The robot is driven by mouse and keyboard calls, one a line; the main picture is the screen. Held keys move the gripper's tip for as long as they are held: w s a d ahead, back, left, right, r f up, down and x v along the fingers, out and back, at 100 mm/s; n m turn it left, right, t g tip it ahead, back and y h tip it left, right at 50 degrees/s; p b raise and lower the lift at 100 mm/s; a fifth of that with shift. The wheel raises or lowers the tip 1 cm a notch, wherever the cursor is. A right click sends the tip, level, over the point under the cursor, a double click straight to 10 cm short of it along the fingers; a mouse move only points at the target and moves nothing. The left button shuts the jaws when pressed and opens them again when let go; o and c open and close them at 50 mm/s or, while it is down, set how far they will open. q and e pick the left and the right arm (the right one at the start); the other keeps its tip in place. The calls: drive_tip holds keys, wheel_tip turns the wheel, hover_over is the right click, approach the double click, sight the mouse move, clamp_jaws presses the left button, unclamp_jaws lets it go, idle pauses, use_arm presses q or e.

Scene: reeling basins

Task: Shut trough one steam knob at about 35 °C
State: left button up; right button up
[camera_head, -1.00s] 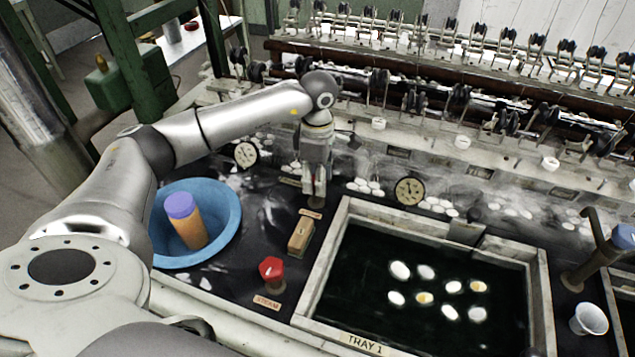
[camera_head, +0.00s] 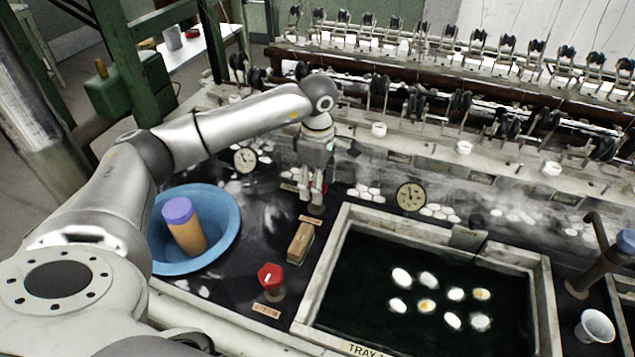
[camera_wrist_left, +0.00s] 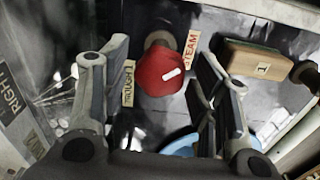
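My left gripper (camera_head: 313,196) points down at the back of the black counter, left of Tray 1 (camera_head: 335,262). In the left wrist view its two fingers (camera_wrist_left: 164,62) stand apart, one on each side of a red knob (camera_wrist_left: 165,72) with a white mark. A gap shows between knob and fingers. Labels reading TROUGH 1 (camera_wrist_left: 128,83) and STEAM (camera_wrist_left: 191,48) lie beside this knob. In the head view the gripper largely hides it. Round dial gauges (camera_head: 410,197) (camera_head: 245,160) sit on the back wall; their readings are too small to tell. My right gripper is out of view.
Another red knob (camera_head: 270,277) with its own label stands nearer the front. A wooden block (camera_head: 300,243) marked 1 lies between the knobs. A blue basin (camera_head: 228,228) holding a purple-capped orange container (camera_head: 186,228) is at left. Several white cocoons float in the tray; steam drifts behind.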

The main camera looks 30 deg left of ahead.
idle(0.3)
use_arm(q)
wheel_tip(320, 180, up, 12)
idle(0.4)
